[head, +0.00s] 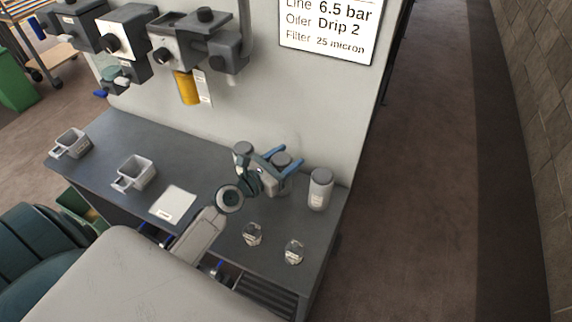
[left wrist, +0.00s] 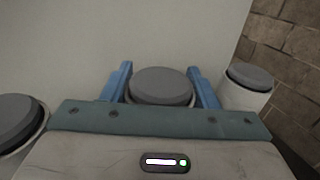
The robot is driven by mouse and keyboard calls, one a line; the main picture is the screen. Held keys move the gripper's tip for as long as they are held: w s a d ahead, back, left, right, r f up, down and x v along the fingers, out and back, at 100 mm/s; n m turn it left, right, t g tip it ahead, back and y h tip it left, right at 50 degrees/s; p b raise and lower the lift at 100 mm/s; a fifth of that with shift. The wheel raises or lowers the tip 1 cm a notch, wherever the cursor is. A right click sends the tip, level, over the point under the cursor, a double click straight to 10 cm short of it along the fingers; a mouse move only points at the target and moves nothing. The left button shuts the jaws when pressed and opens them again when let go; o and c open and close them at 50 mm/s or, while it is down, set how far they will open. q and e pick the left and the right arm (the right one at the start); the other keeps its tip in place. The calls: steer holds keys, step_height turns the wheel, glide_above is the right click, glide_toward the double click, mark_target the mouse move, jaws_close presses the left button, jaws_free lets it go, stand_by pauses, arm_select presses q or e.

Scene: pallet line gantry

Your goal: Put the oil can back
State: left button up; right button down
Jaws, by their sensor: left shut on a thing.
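The oil can (head: 282,161), a pale can with a grey lid, is between the blue fingers of my left gripper (head: 284,158). In the left wrist view the gripper (left wrist: 160,78) has one finger on each side of the can's grey lid (left wrist: 163,86). The can is upright at the back right of the bench, between two similar lidded cans. Its label and lower part are mostly hidden by the gripper, so I cannot tell whether its base touches the bench. My right gripper is not in view.
One lidded can (head: 320,188) stands close on the right, another (head: 243,150) on the left, partly hidden. Two small clear items (head: 252,234) (head: 294,252) stand in front. Grey holders (head: 134,173) and a white card (head: 173,205) lie left on the bench (head: 210,165). The wall is close behind.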

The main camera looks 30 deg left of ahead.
arm_select(q)
steer(key=shift+f, duration=0.2)
steer(key=shift+f, duration=0.2)
steer(key=o, duration=1.6)
steer(key=shift+r, duration=0.1)
steer(key=shift+r, duration=0.2)
steer(key=b+v, duration=0.3)
steer(key=v, duration=0.9)
steer(key=shift+f, duration=0.1)
